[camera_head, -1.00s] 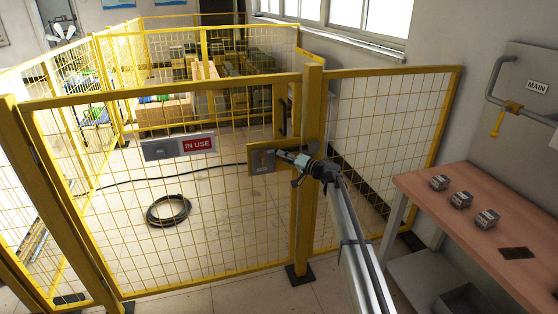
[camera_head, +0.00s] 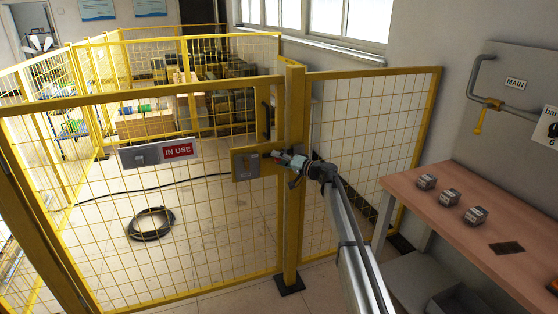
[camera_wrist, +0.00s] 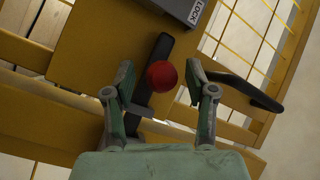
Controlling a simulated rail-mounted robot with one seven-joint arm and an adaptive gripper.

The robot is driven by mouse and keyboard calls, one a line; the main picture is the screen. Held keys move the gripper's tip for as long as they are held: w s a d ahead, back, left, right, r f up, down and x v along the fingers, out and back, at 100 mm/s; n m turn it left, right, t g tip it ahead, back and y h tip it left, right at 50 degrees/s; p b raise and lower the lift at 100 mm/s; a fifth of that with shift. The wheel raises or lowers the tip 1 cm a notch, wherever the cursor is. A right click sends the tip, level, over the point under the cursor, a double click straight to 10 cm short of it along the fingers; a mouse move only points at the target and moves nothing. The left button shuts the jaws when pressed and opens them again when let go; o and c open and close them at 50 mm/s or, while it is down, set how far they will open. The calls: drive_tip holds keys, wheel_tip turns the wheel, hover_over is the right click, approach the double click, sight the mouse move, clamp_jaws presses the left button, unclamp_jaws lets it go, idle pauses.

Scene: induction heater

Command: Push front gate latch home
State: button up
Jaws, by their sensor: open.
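The front gate (camera_head: 160,210) is a yellow mesh panel that stands against the yellow post (camera_head: 293,170). Its latch plate (camera_head: 246,163) is at the gate's right edge; in the wrist view the yellow plate (camera_wrist: 95,45) carries a dark latch bar (camera_wrist: 160,65) with a red round knob (camera_wrist: 162,75). My gripper (camera_head: 284,157) is at the latch from the right. In the wrist view my gripper (camera_wrist: 160,90) is open, with the knob between its fingers. Whether a finger touches the knob or bar cannot be told.
A grey block marked LOCK (camera_wrist: 185,8) is above the knob. A dark curved handle (camera_wrist: 240,90) lies right of my fingers. An IN USE sign (camera_head: 178,151) hangs on the gate. A table (camera_head: 450,215) with small blocks stands at right. A coiled black hose (camera_head: 151,224) lies behind the mesh.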

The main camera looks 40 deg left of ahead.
drive_tip(key=shift+d, duration=0.1)
drive_tip(key=d, duration=1.1)
drive_tip(key=shift+w+d, duration=0.4)
